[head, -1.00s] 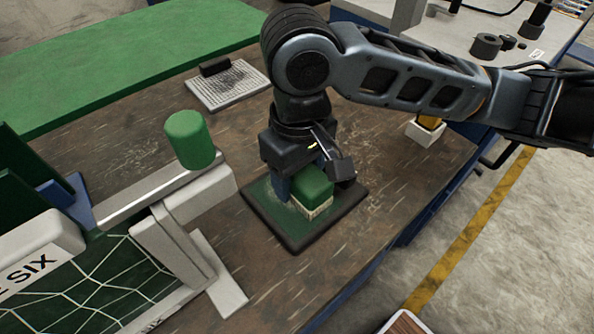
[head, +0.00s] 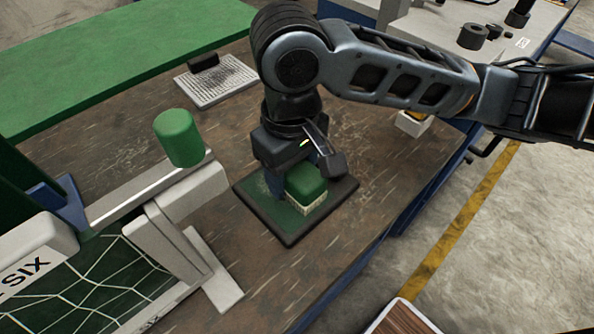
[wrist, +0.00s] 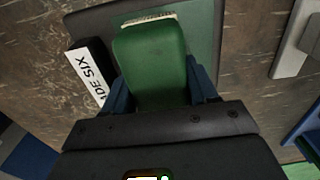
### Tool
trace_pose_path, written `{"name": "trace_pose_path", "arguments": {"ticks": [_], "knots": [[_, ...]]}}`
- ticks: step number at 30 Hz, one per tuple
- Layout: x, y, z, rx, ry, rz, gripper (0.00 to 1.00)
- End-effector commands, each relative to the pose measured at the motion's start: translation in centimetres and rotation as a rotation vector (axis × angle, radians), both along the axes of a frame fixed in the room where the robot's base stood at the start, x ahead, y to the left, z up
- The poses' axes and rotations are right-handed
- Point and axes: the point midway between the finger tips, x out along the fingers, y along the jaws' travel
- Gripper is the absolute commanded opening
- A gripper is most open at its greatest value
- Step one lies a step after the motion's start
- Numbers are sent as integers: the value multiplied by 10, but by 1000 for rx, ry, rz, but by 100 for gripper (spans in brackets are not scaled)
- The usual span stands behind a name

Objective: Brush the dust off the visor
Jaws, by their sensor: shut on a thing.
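The visor (head: 287,231), a dark green plate with a black rim, lies flat on the brown bench. The brush, with a green rounded block (head: 306,180) and pale bristles, is held over the visor, bristles down. Whether the bristles touch the plate I cannot tell. My gripper (head: 292,186) is shut on the brush block, pointing down. In the wrist view the brush (wrist: 152,60) sits between my blue fingers, over the visor (wrist: 204,30). My wrist and the brush hide part of the visor.
A white stand (head: 190,245) with a green cylinder (head: 178,138) on top is close on the left. A pale grid mat (head: 217,82) with a black block lies behind. A white holder (head: 412,124) stands behind the arm. Bare bench lies in front of the visor.

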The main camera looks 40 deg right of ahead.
Motion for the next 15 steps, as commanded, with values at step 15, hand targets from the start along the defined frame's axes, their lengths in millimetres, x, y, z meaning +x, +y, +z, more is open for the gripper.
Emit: {"name": "trace_pose_path", "arguments": {"ticks": [15], "knots": [[8,0,1,0,0,0,33]]}}
